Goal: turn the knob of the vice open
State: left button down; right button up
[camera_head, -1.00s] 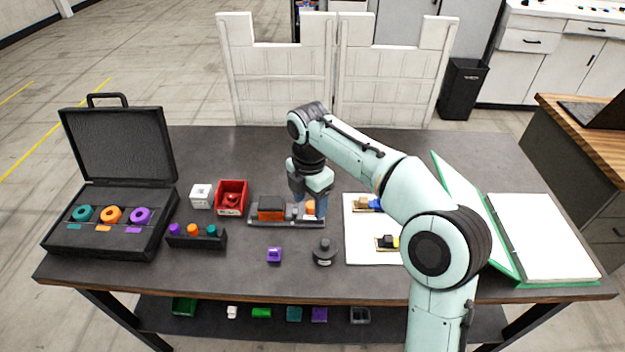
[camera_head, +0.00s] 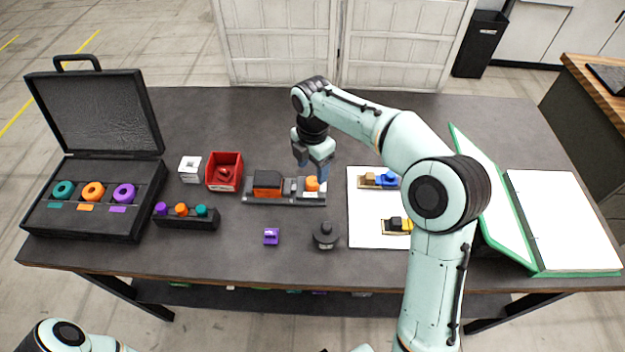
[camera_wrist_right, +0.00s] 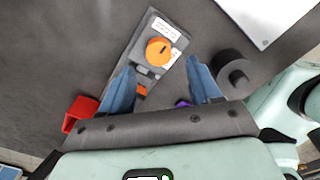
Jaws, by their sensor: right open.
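The vice (camera_head: 258,200) is a long dark grey fixture on the table, with an orange block at its left part. Its orange round knob (camera_head: 312,184) is at its right end. In the wrist view the knob (camera_wrist_right: 159,51) has a dark slot line on top and lies in line with the gap between my blue fingers. My right gripper (camera_head: 311,172) points down at the knob. It is open and empty, with fingers spread in the wrist view (camera_wrist_right: 160,72). Whether the fingers flank the knob or hover above it, I cannot tell. My left gripper is out of view.
A red bin (camera_head: 224,185) and white block (camera_head: 190,169) stand left of the vice. A purple piece (camera_head: 271,237) and dark round part (camera_head: 326,236) lie in front. A white sheet with small fixtures (camera_head: 365,232) and green binder (camera_head: 535,262) are right; a black case (camera_head: 95,125) is left.

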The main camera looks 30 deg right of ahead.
aim_at(312, 180)
notch_tip(312, 180, down, 5)
jog(key=shift+w+f, duration=0.1)
dwell(0.3)
jog(key=c, duration=1.1)
